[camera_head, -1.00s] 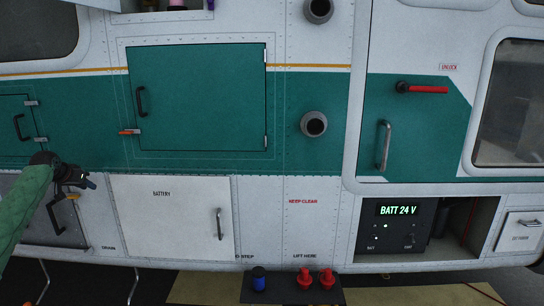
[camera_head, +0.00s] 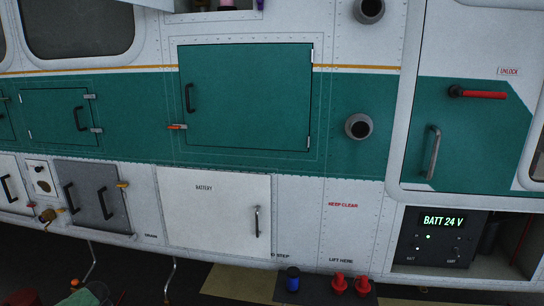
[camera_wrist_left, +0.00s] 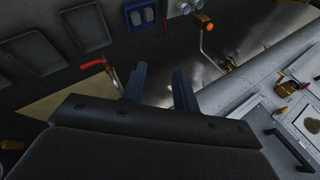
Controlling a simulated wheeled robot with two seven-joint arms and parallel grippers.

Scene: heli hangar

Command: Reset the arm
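My left gripper (camera_wrist_left: 160,88) shows in the left wrist view with its two dark fingers apart and nothing between them. It is over a dark area with trays and fittings, clear of the grey panel at the right. In the head view the left gripper is not visible. My right gripper is in neither view.
The helicopter side fills the head view: green door (camera_head: 245,98), white battery door (camera_head: 215,215), grey hatch (camera_head: 95,205) and lit battery panel (camera_head: 440,240). Blue (camera_head: 293,279) and red (camera_head: 338,284) items stand below. The wrist view shows a red-handled item (camera_wrist_left: 93,63) and an orange-knobbed lever (camera_wrist_left: 207,43).

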